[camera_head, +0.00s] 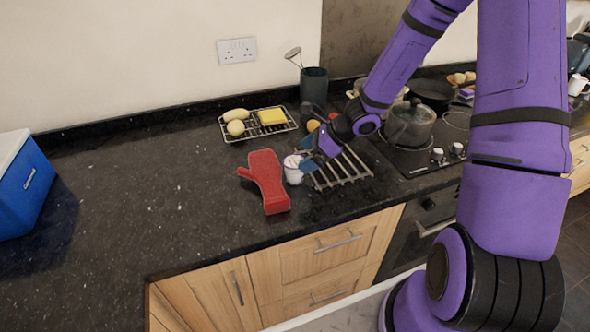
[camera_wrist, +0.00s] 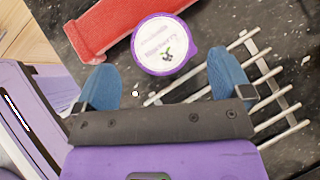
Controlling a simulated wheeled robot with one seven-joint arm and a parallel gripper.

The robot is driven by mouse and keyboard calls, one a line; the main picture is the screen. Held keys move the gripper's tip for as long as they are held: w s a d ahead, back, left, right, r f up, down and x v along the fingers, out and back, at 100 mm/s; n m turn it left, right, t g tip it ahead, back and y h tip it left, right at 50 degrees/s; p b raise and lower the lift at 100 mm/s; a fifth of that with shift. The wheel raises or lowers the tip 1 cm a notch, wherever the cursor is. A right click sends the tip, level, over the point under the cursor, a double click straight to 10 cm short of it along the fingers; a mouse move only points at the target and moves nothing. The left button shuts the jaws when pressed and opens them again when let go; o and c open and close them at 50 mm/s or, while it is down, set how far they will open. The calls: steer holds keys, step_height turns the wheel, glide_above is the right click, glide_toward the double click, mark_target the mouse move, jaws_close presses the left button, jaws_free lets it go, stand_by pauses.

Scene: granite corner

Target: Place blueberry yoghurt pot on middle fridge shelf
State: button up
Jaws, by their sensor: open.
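The blueberry yoghurt pot (camera_head: 293,170) stands upright on the dark granite worktop, between a red oven mitt and a metal trivet. In the wrist view its white lid with a purple rim (camera_wrist: 164,44) faces the camera and shows blueberry print. My gripper (camera_head: 309,154) is just to the right of the pot and close to it. In the wrist view the two blue fingers of my gripper (camera_wrist: 166,80) are apart, with nothing between them, and the pot lies just beyond their tips. No fridge shelf is in view.
The red oven mitt (camera_head: 266,181) lies left of the pot. The slatted trivet (camera_head: 341,170) lies right of it, under my gripper. A wire rack (camera_head: 240,132) with food, a utensil holder (camera_head: 314,86) and a lidded pot (camera_head: 409,124) stand behind. A blue cool box (camera_head: 22,190) is far left.

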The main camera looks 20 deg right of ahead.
mark_target(295, 161)
steer(key=shift+x, duration=2.75)
steer(key=shift+w, duration=0.15)
steer(key=c, duration=1.1)
steer(key=shift+r, duration=0.15)
